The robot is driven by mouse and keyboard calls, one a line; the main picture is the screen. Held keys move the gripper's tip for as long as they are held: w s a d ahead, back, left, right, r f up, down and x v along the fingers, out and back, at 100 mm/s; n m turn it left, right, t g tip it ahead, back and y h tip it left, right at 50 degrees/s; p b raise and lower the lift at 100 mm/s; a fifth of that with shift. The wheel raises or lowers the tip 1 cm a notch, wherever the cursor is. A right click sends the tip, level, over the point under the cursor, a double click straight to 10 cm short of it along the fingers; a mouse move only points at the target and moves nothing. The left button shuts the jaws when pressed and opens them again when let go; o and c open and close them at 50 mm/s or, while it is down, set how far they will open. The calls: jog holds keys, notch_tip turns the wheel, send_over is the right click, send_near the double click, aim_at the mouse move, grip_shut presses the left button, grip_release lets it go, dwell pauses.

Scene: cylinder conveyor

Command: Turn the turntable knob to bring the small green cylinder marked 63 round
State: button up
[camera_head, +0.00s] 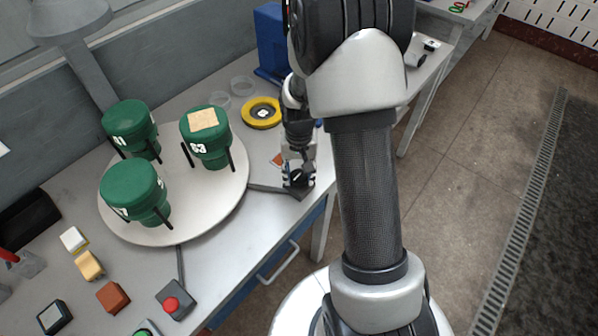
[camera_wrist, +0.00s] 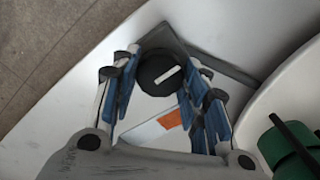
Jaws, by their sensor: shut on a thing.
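The round turntable (camera_head: 234,186) is pale and carries three green cylinders on dark posts. The cylinder marked 63 (camera_head: 213,152) stands at its right side with a tan patch on top. Another cylinder (camera_head: 128,124) is at the back left, its mark hard to read. A third cylinder (camera_head: 130,187) is at the front left. The black knob (camera_wrist: 158,70) with a white line sits on a dark grey base (camera_wrist: 222,66), right of the turntable in the head view. My gripper (camera_head: 298,179) is around the knob, blue finger pads (camera_wrist: 160,82) on both sides of it.
A red button box (camera_head: 176,300) and several small blocks, including a red-brown one (camera_head: 113,298), lie at the front left. A yellow ring (camera_head: 261,112) and a blue bin (camera_head: 271,42) are at the back. An orange-marked card (camera_wrist: 168,121) lies beside the knob.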

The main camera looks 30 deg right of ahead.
aim_at(299, 175)
jog(key=shift+s+m, duration=0.1)
jog(key=shift+m, duration=0.4)
dwell(0.9)
jog(key=o, duration=1.1)
jog(key=shift+r, duration=0.1)
notch_tip(299, 175, up, 12)
jog(key=shift+f, duration=0.1)
jog(key=shift+c, duration=0.3)
